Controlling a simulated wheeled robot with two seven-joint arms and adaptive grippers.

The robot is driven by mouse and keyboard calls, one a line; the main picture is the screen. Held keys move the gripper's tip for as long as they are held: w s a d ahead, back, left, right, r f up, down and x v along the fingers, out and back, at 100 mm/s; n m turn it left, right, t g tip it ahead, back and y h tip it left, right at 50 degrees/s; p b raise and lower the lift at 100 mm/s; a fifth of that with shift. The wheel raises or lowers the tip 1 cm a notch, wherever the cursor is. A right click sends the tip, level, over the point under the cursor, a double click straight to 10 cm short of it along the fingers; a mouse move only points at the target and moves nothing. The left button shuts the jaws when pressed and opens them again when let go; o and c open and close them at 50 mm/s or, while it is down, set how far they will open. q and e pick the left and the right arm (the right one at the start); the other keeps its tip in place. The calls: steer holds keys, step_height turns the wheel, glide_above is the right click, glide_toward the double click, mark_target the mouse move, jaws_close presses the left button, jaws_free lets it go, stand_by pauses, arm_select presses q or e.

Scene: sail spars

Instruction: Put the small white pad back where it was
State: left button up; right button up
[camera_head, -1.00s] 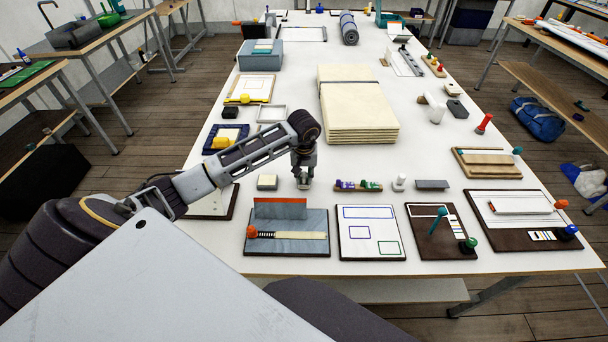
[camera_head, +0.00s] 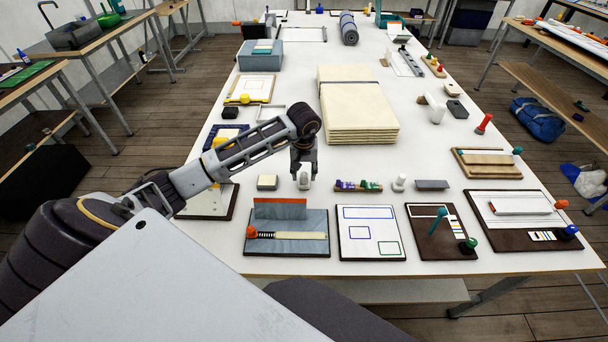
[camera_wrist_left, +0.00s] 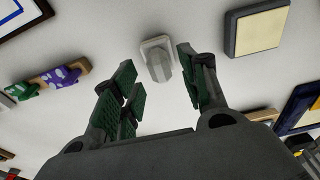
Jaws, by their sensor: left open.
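A small white piece (camera_head: 304,183) stands on the white table just below my left gripper (camera_head: 303,168). In the left wrist view it is a white square base with a rounded raised part (camera_wrist_left: 160,62). It lies between and beyond the tips of the open left gripper (camera_wrist_left: 154,66), with clear gaps to both fingers. A cream square pad with a dark edge (camera_head: 267,182) lies just left of it; it also shows in the left wrist view (camera_wrist_left: 257,29). I cannot tell for sure which is the named pad. My right gripper is out of view.
Purple and green pieces on a strip (camera_head: 358,186) and a white knobbed piece (camera_head: 399,183) lie to the right. A grey board with an orange-edged plate (camera_head: 288,240) and a white framed board (camera_head: 371,240) lie in front. A cream stack (camera_head: 356,110) stands behind.

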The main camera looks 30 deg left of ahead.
mark_target(304, 178)
arm_select(q)
step_height(304, 178, up, 10)
steer(key=s, duration=0.1)
steer(key=shift+d+f+b, duration=0.15)
steer(key=shift+d+b, duration=0.2)
steer(key=shift+b, duration=0.1)
stand_by(0.5)
